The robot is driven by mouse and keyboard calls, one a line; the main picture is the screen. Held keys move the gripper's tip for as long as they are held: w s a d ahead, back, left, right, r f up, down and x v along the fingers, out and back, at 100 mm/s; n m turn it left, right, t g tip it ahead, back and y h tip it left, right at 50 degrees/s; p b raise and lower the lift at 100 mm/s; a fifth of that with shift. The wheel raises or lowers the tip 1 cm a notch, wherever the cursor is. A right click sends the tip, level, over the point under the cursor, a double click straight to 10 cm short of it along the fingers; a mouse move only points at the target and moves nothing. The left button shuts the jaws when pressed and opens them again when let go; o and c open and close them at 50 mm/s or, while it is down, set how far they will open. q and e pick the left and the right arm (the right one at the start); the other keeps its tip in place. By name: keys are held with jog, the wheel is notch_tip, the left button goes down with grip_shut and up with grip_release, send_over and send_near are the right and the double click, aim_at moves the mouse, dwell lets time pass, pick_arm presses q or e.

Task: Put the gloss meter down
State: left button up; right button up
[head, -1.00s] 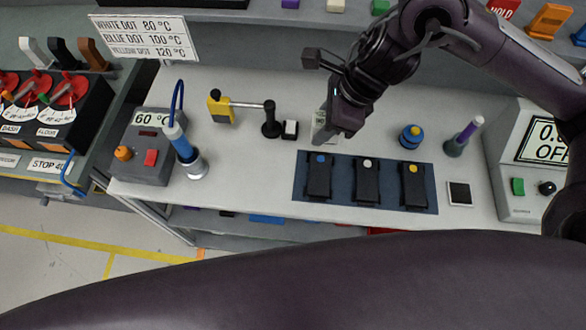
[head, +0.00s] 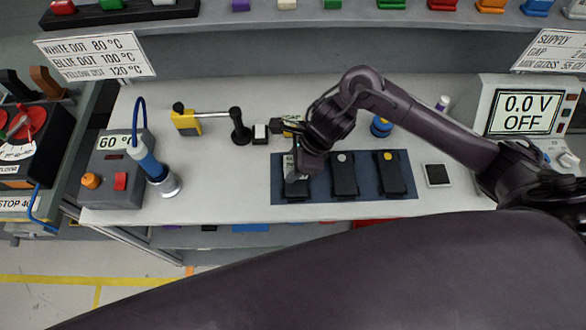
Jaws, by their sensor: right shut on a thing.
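My right gripper (head: 303,168) reaches in from the right and points down over the left one of three black panels. It is shut on the gloss meter (head: 289,165), a small dark and grey thing with a pale marked face, mostly hidden by the fingers. The meter is at the left black panel (head: 297,194); I cannot tell whether it touches it. The gripper hides that panel's upper part. The middle panel (head: 344,178) has a white dot and the right panel (head: 391,178) a yellow dot. My left gripper is not in view.
The panels lie on a blue mat (head: 325,198). A blue-handled tool (head: 150,163) stands left, beside a heater box (head: 112,170).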

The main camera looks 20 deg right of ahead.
notch_tip(320, 180, down, 3)
dwell(0.3)
jog(key=shift+f, duration=0.15)
jog(key=o, duration=1.2)
jog(key=shift+c, duration=0.2)
